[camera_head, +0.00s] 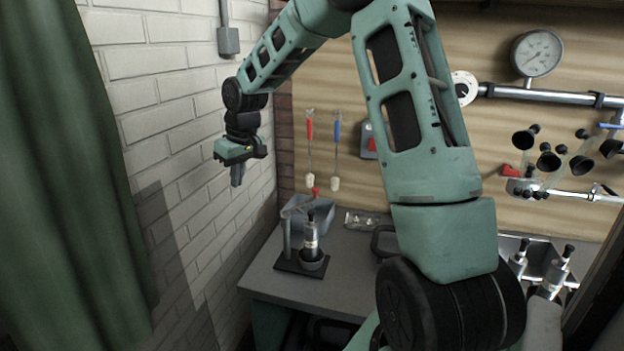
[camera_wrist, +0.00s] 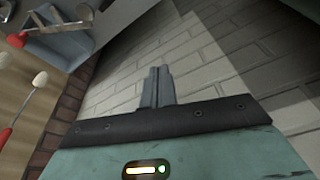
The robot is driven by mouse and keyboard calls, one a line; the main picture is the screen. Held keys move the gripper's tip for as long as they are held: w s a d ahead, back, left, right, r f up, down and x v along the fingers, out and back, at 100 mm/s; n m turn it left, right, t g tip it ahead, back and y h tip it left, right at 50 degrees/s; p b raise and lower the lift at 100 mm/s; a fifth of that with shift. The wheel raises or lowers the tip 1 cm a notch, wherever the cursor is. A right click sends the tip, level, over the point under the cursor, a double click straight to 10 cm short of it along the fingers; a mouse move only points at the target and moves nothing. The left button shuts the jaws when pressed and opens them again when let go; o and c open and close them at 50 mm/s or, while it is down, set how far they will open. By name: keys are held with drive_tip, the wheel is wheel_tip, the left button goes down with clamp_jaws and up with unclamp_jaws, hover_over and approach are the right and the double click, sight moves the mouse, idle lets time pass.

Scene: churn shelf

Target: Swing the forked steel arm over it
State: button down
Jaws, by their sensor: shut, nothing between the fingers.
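A black stand (camera_head: 300,265) with a grey upright post (camera_head: 286,238) sits on the bench's left part. A steel cylinder with a dark top (camera_head: 311,240) stands upright in a round cup (camera_head: 311,260) on it. The grey steel arm (camera_head: 298,208) runs from the post top towards the back right, with a red knob (camera_head: 315,191) at its end. In the wrist view the arm (camera_wrist: 62,23) and red knob (camera_wrist: 17,40) show at top left. My gripper (camera_head: 237,180) is shut and empty, above and left of the stand, touching nothing. Its fingers show in the wrist view (camera_wrist: 157,86).
A blue-grey bin (camera_head: 322,215) stands behind the stand. White brick wall (camera_head: 190,110) is close on the left, with a green curtain (camera_head: 65,160). Red and blue handled brushes (camera_head: 310,130) hang behind. Pipes and a gauge (camera_head: 537,53) are at right.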

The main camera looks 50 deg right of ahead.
drive_tip(key=s+d+m+t+h, duration=0.1)
drive_tip(key=s+d+m, duration=0.1)
drive_tip(key=d, duration=2.4)
drive_tip(key=shift+m+h+p, duration=0.3)
drive_tip(key=shift+m+p, duration=0.05)
drive_tip(key=shift+m, duration=0.45)
drive_tip(key=shift+f, duration=0.1)
wheel_tip(320, 180, down, 10)
drive_tip(key=p, duration=0.5)
drive_tip(key=shift+s+p, duration=0.2)
drive_tip(key=shift+p, duration=0.15)
